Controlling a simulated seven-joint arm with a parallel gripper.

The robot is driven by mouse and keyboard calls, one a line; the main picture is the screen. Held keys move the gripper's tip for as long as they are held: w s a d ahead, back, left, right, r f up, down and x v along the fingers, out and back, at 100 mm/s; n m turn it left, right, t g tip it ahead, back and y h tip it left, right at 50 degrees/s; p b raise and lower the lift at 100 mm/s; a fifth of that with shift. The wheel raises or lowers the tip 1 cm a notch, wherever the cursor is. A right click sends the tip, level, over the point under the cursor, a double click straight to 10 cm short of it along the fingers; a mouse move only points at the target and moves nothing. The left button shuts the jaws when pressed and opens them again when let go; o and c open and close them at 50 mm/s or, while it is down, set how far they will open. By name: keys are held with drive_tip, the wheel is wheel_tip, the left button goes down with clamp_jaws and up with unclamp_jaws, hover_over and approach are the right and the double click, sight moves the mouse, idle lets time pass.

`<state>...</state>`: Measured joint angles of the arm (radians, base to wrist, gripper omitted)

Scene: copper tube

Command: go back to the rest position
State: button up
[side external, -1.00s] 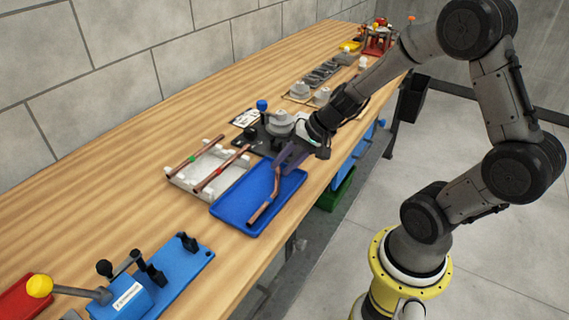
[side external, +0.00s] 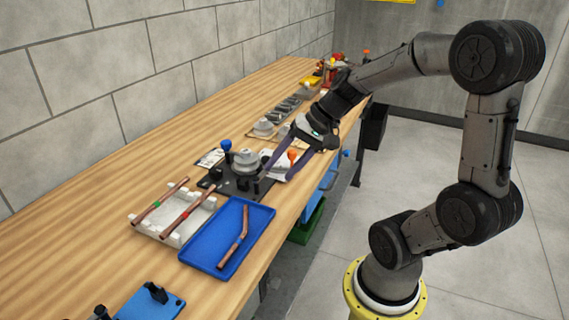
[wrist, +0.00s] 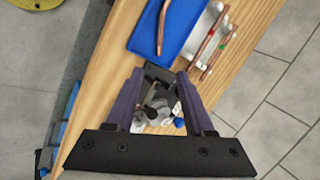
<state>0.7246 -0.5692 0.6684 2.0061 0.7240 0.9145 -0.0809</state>
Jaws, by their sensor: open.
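My gripper (side external: 268,170) is open and empty, raised above the bench beside the black bending fixture (side external: 232,184). In the wrist view, my gripper (wrist: 160,84) shows its two purple fingers spread apart, with the fixture visible between them. A bent copper tube (side external: 235,240) lies in the blue tray (side external: 197,256), clear of the fingers. The same tube (wrist: 161,30) also shows in the wrist view.
A white rack (side external: 146,222) holds copper tubes with green (side external: 157,203) and red (side external: 184,213) marks, left of the tray. A blue fixture (side external: 135,307) is at the front. Grey parts (side external: 264,128) stand further back. The bench's wall side is mostly clear.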

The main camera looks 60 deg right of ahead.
drive_tip(key=shift+s+r, duration=0.1)
drive_tip(key=shift+r, duration=0.1)
drive_tip(key=s+a+r+n+g, duration=0.1)
drive_tip(key=s+a+r+n, duration=0.25)
drive_tip(key=a+n, duration=0.55)
drive_tip(key=s+n+h, duration=0.3)
drive_tip(key=s, duration=0.4)
drive_tip(key=shift+d, duration=0.15)
drive_tip(key=shift+s, duration=0.1)
